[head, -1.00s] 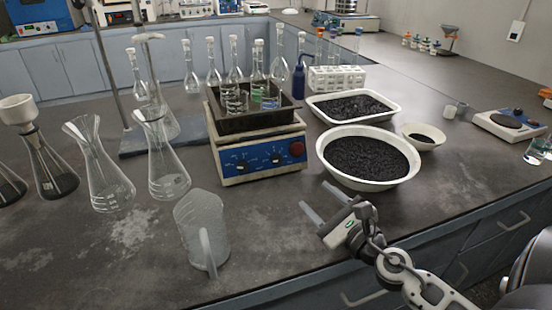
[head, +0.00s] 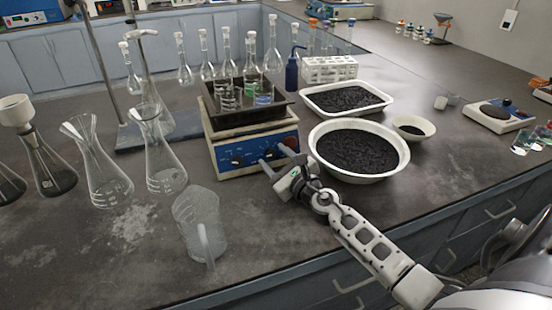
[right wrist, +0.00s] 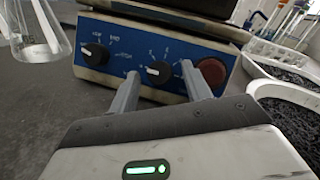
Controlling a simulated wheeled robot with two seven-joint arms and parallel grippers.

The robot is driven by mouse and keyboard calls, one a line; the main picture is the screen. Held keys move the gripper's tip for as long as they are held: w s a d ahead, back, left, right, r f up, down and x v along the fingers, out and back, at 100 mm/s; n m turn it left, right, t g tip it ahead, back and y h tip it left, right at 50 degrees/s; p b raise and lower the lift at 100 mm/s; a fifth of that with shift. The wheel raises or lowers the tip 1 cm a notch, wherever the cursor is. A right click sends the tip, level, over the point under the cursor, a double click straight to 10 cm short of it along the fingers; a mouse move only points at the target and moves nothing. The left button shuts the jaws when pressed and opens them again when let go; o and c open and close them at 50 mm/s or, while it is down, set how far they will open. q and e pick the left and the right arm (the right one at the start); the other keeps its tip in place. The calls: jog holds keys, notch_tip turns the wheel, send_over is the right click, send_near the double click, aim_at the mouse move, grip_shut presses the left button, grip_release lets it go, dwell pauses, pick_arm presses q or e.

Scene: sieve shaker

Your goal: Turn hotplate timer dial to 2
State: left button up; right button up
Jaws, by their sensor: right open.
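The hotplate (head: 252,147) stands mid-bench with a blue front panel, two black dials and a red round knob. In the right wrist view the left dial (right wrist: 96,53) and right dial (right wrist: 159,71) each have a white pointer mark; the red knob (right wrist: 211,70) is at the right. The labels are too small to read surely, so I cannot tell which dial is the timer. My right gripper (head: 273,157) is open and empty at the panel. In the right wrist view its fingers (right wrist: 160,75) lie on either side of the right dial; contact cannot be told. My left gripper is out of view.
A dark tray (head: 212,101) with small beakers sits on the hotplate. A white bowl of black granules (head: 318,164) stands close on the right. A clear jug (head: 196,230) and a flask (head: 160,165) stand at left. Bench before the hotplate is mostly clear.

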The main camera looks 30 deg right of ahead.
jog(key=c, duration=1)
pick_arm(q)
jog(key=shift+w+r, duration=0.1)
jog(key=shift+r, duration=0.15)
